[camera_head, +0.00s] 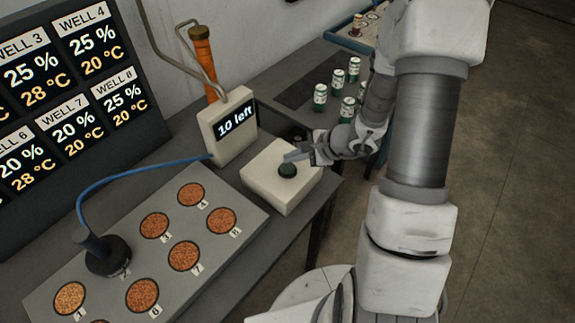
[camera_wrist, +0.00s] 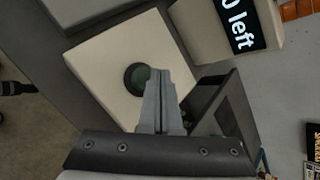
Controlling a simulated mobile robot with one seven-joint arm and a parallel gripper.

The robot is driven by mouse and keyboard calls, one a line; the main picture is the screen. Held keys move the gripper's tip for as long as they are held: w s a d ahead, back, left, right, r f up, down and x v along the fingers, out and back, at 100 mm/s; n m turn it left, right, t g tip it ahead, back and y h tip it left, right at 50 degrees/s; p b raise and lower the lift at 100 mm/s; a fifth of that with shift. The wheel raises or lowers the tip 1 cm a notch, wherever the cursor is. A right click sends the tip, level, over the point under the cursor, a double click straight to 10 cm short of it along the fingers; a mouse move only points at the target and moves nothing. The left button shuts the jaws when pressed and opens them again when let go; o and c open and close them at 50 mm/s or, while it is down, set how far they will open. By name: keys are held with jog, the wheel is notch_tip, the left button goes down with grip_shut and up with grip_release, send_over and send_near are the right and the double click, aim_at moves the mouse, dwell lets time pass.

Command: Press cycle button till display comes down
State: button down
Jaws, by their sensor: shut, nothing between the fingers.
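The cycle button (camera_head: 288,170) is a dark green round button on a white box (camera_head: 268,190) at the table's right edge. It also shows in the wrist view (camera_wrist: 138,77), partly covered by my fingers. My gripper (camera_head: 290,157) is shut and empty, with its fingertips over or just beside the button. I cannot tell whether the tips touch it. The display (camera_head: 236,121) stands behind the box on a white unit and reads "10 left". In the wrist view the display (camera_wrist: 242,22) shows only partly.
A grey plate (camera_head: 215,270) with several numbered wells lies left of the box, with a black knob (camera_head: 107,255) on a blue cable over one well. A large well screen (camera_head: 60,90) stands at the left. Several green-and-white vials (camera_head: 337,76) stand on the table behind my gripper.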

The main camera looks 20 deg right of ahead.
aim_at(292, 167)
jog(key=shift+f, duration=0.15)
jog(key=shift+f+b, duration=0.3)
jog(key=shift+b, duration=0.5)
jog(key=shift+f+b, duration=0.55)
jog(key=shift+b, duration=0.2)
dwell(0.6)
jog(key=shift+r, duration=0.1)
jog(key=shift+r+p, duration=0.55)
jog(key=shift+r, duration=0.35)
jog(key=shift+r, duration=0.1)
jog(key=shift+r+p, duration=1.55)
jog(key=shift+r, duration=0.85)
jog(key=shift+r, duration=0.1)
